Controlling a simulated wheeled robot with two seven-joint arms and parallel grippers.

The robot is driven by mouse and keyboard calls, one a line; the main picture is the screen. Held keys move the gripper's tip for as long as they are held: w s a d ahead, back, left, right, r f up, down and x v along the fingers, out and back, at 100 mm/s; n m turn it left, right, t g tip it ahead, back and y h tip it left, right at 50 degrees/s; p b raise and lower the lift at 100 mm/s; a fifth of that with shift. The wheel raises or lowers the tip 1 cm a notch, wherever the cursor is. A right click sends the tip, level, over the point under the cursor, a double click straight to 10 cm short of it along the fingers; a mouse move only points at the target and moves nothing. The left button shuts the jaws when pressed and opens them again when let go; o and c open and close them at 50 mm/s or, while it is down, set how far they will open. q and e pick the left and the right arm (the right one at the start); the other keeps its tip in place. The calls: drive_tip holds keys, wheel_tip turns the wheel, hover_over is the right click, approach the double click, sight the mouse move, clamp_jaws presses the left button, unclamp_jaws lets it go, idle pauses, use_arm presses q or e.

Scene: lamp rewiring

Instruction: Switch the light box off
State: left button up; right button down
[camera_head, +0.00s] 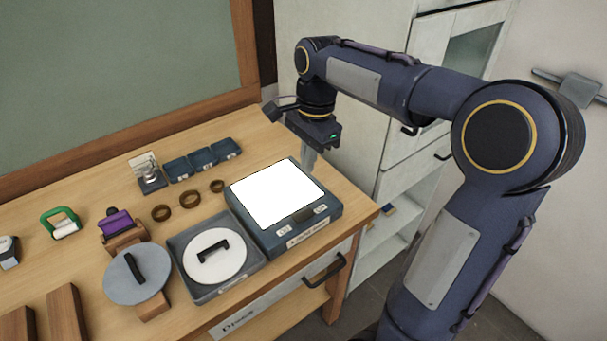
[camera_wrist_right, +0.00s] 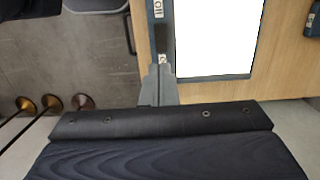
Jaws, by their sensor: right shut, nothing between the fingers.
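The light box (camera_head: 330,203) sits at the right end of the bench, and its square panel (camera_head: 275,193) glows bright white. A dark switch (camera_head: 303,214) sits on its front strip between two small pale labels. My right gripper (camera_head: 309,163) points down near the box's back right corner in the head view, shut and empty. In the right wrist view its fingertips (camera_wrist_right: 158,72) show close to a label at the end of the box's strip, with the lit panel (camera_wrist_right: 215,38) to the right. Whether they touch the box is unclear. My left gripper is out of view.
A grey tray with a white disc (camera_head: 215,262) stands left of the box. A drawer handle (camera_head: 325,270) juts out below. A white cabinet stands behind my right arm.

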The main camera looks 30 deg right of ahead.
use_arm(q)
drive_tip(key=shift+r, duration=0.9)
use_arm(e)
drive_tip(key=shift+d+r+y, duration=0.1)
drive_tip(key=shift+d+y, duration=0.2)
drive_tip(key=p, duration=0.2)
approach(300, 217)
drive_tip(key=f, duration=0.4)
drive_tip(key=a+f, duration=0.1)
drive_tip(key=f, duration=0.1)
drive_tip(key=shift+f, duration=0.25)
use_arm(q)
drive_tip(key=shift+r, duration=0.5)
use_arm(e)
drive_tip(key=shift+a+f, duration=0.1)
drive_tip(key=shift+s, duration=0.1)
